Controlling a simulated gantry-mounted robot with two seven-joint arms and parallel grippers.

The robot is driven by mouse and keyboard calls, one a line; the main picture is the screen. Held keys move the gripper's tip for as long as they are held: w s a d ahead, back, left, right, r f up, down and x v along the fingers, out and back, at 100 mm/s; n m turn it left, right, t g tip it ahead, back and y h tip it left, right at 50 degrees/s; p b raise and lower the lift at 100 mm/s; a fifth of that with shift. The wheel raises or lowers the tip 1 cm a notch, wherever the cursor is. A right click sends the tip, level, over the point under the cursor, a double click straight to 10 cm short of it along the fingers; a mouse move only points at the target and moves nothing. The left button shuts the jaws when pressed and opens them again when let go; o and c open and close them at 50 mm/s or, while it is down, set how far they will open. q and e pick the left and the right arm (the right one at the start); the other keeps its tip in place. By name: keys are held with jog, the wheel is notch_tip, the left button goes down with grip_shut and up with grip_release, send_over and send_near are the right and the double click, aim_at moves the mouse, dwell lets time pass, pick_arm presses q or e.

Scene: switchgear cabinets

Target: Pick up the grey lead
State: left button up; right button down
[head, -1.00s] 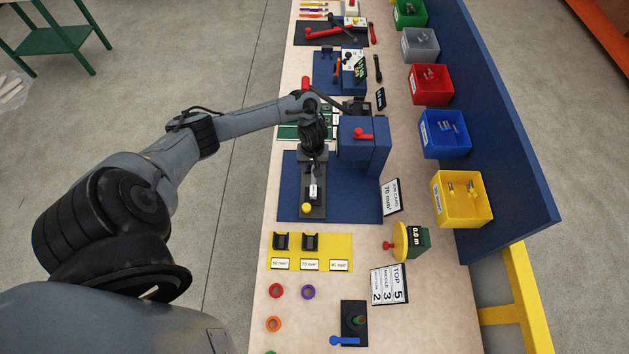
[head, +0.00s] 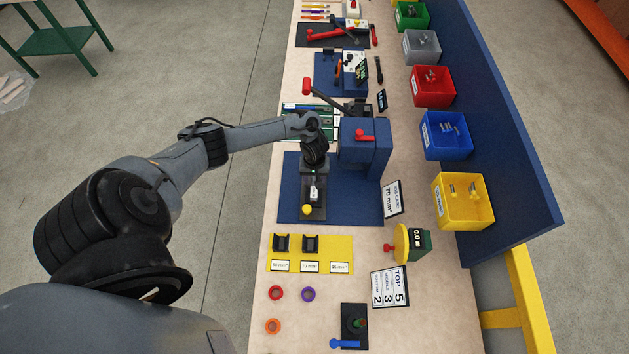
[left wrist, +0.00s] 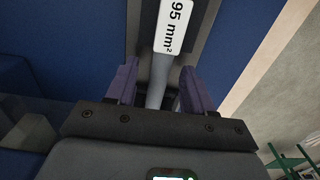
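The grey lead (left wrist: 157,92) shows in the left wrist view as a grey cylinder running up to a white tag (left wrist: 174,25) marked 95 mm². My left gripper (left wrist: 160,85) has one purple finger on each side of the lead, with gaps visible between fingers and lead. It is open. In the head view my left gripper (head: 315,175) points down over a black holder (head: 317,211) on a blue plate, just behind the white tag (head: 315,193). The lead is mostly hidden there by my wrist. My right gripper is not in view.
A blue press-like box (head: 364,140) with a red handle stands just right of my gripper. A yellow knob (head: 306,210) sits at the holder's front. A yellow mat (head: 335,250) with black cradles lies nearer. Coloured bins, including a yellow bin (head: 462,212), line the right.

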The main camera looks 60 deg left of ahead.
pick_arm(q)
grip_shut()
jog(key=shift+r, duration=0.2)
